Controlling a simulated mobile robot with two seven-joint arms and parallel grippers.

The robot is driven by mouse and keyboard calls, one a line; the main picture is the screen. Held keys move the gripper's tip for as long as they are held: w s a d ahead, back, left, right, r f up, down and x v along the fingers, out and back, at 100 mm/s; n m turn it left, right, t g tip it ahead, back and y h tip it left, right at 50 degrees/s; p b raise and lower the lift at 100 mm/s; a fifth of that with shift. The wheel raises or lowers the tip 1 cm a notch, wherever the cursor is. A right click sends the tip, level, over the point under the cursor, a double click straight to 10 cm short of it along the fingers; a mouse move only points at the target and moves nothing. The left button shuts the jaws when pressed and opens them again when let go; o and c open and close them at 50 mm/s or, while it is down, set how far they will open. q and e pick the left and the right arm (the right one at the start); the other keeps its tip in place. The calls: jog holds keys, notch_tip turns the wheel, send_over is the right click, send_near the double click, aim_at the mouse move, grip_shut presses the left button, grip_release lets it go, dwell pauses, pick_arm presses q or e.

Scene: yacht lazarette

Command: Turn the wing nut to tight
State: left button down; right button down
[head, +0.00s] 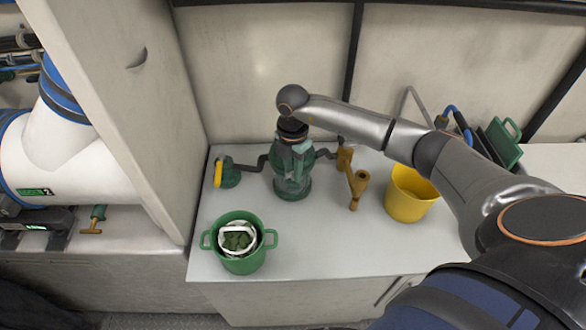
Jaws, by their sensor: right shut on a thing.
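A green sea strainer (292,180) stands upright on the white counter, with dark pipes leaving it on both sides. My right arm reaches in from the right, and my right gripper (296,146) points down over the top of the strainer. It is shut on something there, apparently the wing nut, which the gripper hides. I cannot see how far the nut is turned. My left gripper is not in view.
A green bucket (208,240) holding a white basket with green matter stands at the counter's front left. An ochre fitting (354,183) and a yellow bucket (407,205) stand right of the strainer. The front middle of the counter (320,245) is clear.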

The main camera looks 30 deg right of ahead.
jog(key=shift+w+r, duration=0.1)
dwell(1.6)
jog(key=c, duration=0.7)
grip_release()
